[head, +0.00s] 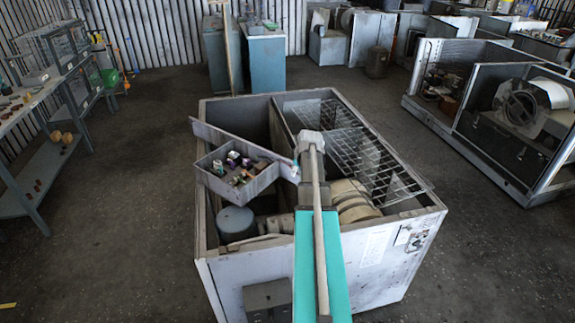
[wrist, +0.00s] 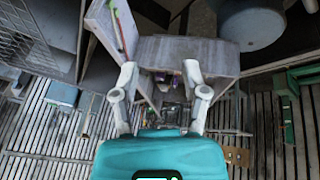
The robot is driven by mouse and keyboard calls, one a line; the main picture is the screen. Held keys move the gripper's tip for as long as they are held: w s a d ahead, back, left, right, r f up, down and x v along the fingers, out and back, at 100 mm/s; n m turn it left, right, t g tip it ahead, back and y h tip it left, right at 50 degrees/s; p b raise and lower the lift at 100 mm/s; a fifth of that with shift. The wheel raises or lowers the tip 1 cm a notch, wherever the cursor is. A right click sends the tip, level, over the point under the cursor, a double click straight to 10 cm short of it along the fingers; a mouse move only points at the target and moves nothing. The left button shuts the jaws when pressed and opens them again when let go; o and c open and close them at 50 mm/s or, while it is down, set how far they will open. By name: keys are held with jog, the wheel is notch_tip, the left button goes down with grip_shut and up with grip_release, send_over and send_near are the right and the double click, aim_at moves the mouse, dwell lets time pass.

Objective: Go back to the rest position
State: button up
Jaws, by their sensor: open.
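My gripper (wrist: 161,75) is open in the wrist view, its two pale fingers spread apart with nothing gripped between them. Behind the fingertips is the grey tray (wrist: 190,50) with small parts (wrist: 165,80) in it; the gap between fingers and tray is hard to judge. In the head view, my arm reaches up over the blower housing (head: 235,275), and my gripper cannot be clearly made out there.
A wire grille (head: 365,150) lies over the housing's right side. A grey cylinder (head: 236,222) stands inside at the left. A shelf rack (head: 45,165) is at the far left, and more open housings (head: 500,100) are at the right.

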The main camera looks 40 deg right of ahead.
jog(key=shift+a, duration=0.1)
jog(key=w+a+f+g+y, duration=0.1)
jog(key=w+a, duration=0.1)
jog(key=a, duration=1.1)
jog(key=w+a+g+y, duration=0.1)
jog(key=w+a, duration=0.1)
jog(key=a, duration=1.1)
jog(key=s+a+g, duration=0.1)
jog(key=s+a, duration=0.2)
jog(key=a, duration=0.5)
jog(key=s+a+m, duration=0.1)
jog(key=s+a, duration=0.2)
jog(key=a, duration=0.6)
jog(key=s+a+g, duration=0.1)
jog(key=s+a, duration=0.1)
jog(key=a, duration=0.6)
jog(key=shift+s+a+f+g, duration=0.2)
jog(key=shift+s+f+g, duration=0.1)
jog(key=shift+s+f, duration=0.1)
